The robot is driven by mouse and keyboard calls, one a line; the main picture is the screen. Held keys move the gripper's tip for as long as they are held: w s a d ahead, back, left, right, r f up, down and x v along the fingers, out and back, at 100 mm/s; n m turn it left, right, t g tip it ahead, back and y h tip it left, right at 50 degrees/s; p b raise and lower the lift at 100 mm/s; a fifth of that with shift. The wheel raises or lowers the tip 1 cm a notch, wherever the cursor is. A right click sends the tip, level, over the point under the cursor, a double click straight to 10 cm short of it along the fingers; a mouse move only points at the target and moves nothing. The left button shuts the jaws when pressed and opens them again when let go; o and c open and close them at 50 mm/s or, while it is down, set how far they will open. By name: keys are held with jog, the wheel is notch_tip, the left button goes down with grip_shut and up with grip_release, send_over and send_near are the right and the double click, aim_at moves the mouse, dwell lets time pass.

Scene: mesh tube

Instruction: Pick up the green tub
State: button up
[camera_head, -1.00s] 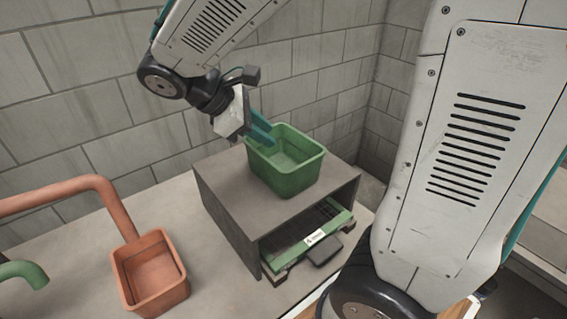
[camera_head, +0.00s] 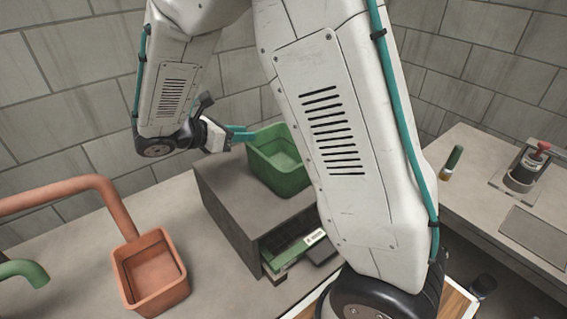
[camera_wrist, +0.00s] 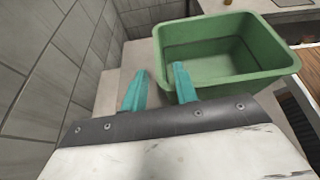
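The green tub (camera_head: 281,178) is an open, empty rectangular container standing upright on a grey box-like stand (camera_head: 222,196). My arm hides part of its right side in the head view. My gripper (camera_head: 248,132) is at the tub's left rim, with its teal fingers pointing right. In the wrist view my gripper (camera_wrist: 160,68) has its two fingers apart with nothing clamped between them. The right finger overlaps the left wall of the green tub (camera_wrist: 242,78), and the left finger is outside it. I cannot tell whether either finger touches the wall.
An orange tub (camera_head: 150,288) stands on the lower counter at left, below an orange pipe (camera_head: 75,187). A green tray-like unit (camera_head: 292,252) sits inside the stand. A side counter at right holds a small bottle (camera_head: 452,162) and a device (camera_head: 524,170). A wall is close behind.

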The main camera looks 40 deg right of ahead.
aim_at(259, 133)
jog(key=x, duration=0.5)
jog(key=shift+d+f, duration=0.15)
jog(key=shift+d, duration=0.2)
jog(key=shift+c, duration=0.3)
grip_shut()
